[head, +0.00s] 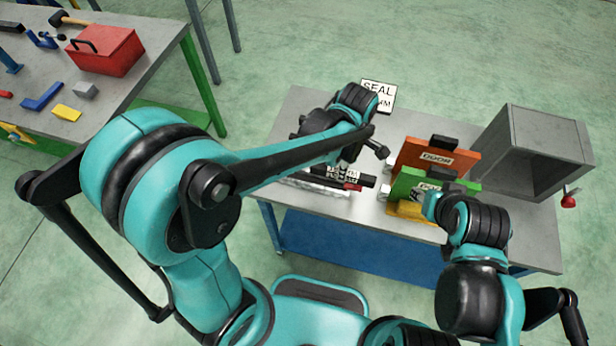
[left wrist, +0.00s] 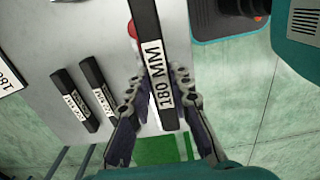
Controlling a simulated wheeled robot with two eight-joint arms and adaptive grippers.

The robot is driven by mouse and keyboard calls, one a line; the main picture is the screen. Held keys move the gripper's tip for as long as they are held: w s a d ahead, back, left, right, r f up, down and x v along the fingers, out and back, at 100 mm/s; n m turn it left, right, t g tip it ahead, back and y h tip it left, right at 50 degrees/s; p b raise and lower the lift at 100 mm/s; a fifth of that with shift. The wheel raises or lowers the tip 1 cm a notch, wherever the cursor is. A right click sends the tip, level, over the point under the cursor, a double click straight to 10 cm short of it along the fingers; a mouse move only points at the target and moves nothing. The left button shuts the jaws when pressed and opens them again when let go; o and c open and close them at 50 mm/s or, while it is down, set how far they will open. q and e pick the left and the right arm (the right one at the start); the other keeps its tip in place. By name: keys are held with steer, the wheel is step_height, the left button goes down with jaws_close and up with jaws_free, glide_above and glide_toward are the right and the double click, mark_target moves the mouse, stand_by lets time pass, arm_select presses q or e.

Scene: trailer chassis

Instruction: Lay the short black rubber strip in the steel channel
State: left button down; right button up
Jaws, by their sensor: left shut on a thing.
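My left gripper (left wrist: 158,82) is shut on a black strip (left wrist: 152,45) with a white label reading 180 MM. The strip runs lengthwise between its fingers. Two shorter-looking labelled black strips, one nearer (left wrist: 96,88) and one at the far left (left wrist: 72,98), lie side by side on the grey table, apart from the gripper. In the head view my left gripper (head: 348,163) is over the front middle of the table, partly hidden by its arm. A pale metallic piece (head: 316,184) lies beside it; I cannot tell whether it is the steel channel. My right gripper (head: 428,203) is by the green panel, its fingers unclear.
On the table (head: 285,130) stand an orange panel (head: 420,155), a green panel (head: 405,183) and an open grey box (head: 535,150) at right. A SEAL sign (head: 378,94) stands at the back edge. A second table with a red toolbox (head: 105,52) is far left.

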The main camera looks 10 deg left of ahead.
arm_select(q)
steer(key=w+a+f, duration=0.1)
steer(key=a+f, duration=0.1)
steer(key=a, duration=0.1)
steer(key=a+f+b, duration=0.1)
steer(key=a+f, duration=0.1)
steer(key=a, duration=0.1)
steer(key=w+a+f+b, duration=0.1)
steer(key=a+f, duration=0.1)
steer(key=a, duration=0.1)
steer(key=shift+w+a, duration=0.3)
steer(key=shift+w, duration=0.05)
steer(key=shift+a+f, duration=0.15)
step_height(320, 180, down, 3)
steer(key=shift+f+b, duration=0.2)
steer(key=shift+b, duration=0.55)
steer(key=shift+f, duration=0.2)
